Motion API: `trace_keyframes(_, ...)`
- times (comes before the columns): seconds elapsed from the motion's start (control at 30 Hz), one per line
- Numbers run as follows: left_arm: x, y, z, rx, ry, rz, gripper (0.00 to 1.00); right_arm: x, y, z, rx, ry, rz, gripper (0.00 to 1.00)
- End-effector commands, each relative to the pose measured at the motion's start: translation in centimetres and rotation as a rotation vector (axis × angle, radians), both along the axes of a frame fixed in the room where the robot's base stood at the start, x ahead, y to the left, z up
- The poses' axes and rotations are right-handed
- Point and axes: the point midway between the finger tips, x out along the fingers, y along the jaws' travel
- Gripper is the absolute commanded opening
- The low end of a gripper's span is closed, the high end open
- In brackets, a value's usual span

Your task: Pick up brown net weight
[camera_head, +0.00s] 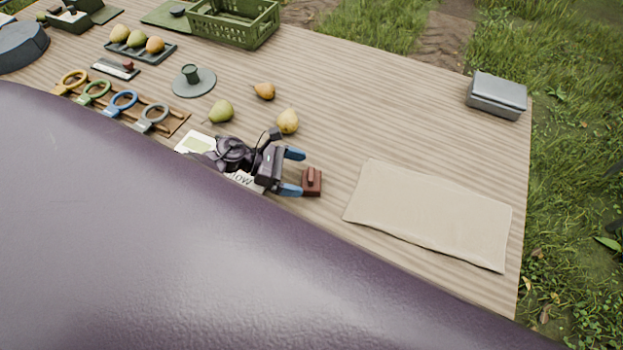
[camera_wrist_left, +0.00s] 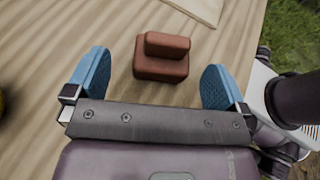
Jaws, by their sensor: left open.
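The brown net weight (camera_head: 312,184) is a small reddish-brown block with a raised grip on top. It stands upright on the wooden table, left of the beige cloth. My left gripper (camera_head: 293,172) is open, with its blue fingertips close to the weight's left side in the head view. In the left wrist view the weight (camera_wrist_left: 162,57) lies ahead of and between the two blue fingers (camera_wrist_left: 155,84), with a gap on each side. Nothing is held. My right gripper is not in view.
A beige cloth (camera_head: 432,214) lies right of the weight. Pears (camera_head: 288,121) lie behind the gripper. Colored rings on a wooden rack (camera_head: 174,122), a green crate (camera_head: 217,27) and a grey box (camera_head: 497,93) stand farther off. The table between pears and grey box is clear.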

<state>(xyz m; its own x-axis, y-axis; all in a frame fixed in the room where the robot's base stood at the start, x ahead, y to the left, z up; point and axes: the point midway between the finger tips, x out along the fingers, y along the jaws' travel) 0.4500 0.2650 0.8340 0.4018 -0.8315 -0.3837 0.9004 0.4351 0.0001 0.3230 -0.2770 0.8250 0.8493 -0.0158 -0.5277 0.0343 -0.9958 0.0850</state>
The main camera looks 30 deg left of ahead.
Motion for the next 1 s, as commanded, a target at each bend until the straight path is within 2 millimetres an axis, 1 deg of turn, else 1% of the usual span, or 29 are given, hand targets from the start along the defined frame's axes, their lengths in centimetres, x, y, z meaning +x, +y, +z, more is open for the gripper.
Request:
trace_keyframes(0.17, 0.5, -1.2, -0.3, -0.002, -0.001, 0.001, 1.0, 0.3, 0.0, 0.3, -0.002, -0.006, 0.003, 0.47)
trace_keyframes(0.37, 1.2, -3.6, -0.7, -0.004, 0.0, 0.002, 1.0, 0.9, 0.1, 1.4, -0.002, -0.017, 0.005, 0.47)
trace_keyframes(0.5, 1.9, -4.9, -1.6, -0.003, -0.001, 0.002, 1.0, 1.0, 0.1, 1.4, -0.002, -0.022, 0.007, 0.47)
trace_keyframes(0.6, 2.0, -5.3, -1.8, -0.001, 0.0, 0.002, 1.0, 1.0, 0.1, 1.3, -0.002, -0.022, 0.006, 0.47)
trace_keyframes(0.83, 2.1, -5.4, -1.8, 0.0, 0.0, 0.002, 1.0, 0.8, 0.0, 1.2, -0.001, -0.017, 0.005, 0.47)
trace_keyframes(0.87, 2.1, -5.4, -1.8, 0.0, 0.0, 0.002, 0.97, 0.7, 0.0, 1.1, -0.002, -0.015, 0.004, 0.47)
trace_keyframes(1.0, 2.1, -5.3, -1.8, -0.001, 0.0, 0.002, 0.76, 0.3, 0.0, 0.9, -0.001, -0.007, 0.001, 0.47)
